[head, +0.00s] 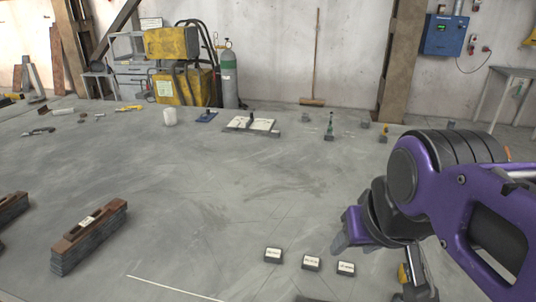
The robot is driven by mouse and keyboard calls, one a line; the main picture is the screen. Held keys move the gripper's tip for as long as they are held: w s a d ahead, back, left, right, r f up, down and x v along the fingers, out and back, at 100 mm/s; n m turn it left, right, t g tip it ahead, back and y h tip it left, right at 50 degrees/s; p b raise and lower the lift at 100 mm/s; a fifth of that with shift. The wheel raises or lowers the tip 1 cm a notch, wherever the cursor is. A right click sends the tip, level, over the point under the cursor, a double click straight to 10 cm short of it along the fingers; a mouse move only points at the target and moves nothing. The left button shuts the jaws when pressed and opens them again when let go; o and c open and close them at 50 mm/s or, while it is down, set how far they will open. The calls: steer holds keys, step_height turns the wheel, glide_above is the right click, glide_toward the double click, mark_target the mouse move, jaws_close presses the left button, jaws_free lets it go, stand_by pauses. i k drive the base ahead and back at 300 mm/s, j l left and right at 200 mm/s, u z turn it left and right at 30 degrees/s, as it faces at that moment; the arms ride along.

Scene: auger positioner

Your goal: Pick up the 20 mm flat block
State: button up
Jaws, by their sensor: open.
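The labels are too small to read, so I cannot tell which is the 20 mm flat block.
A stack of dark bars with a brown top (88,238) stands at the lower left. The middle of the surface is clear.

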mark_target(309, 262)
steer(key=k+l+z, duration=0.25)
steer(key=k, duration=0.3)
steer(key=k+l+z, duration=0.25)
steer(key=k+l, duration=0.15)
steer(key=i+u, duration=0.2)
steer(key=u, duration=0.8)
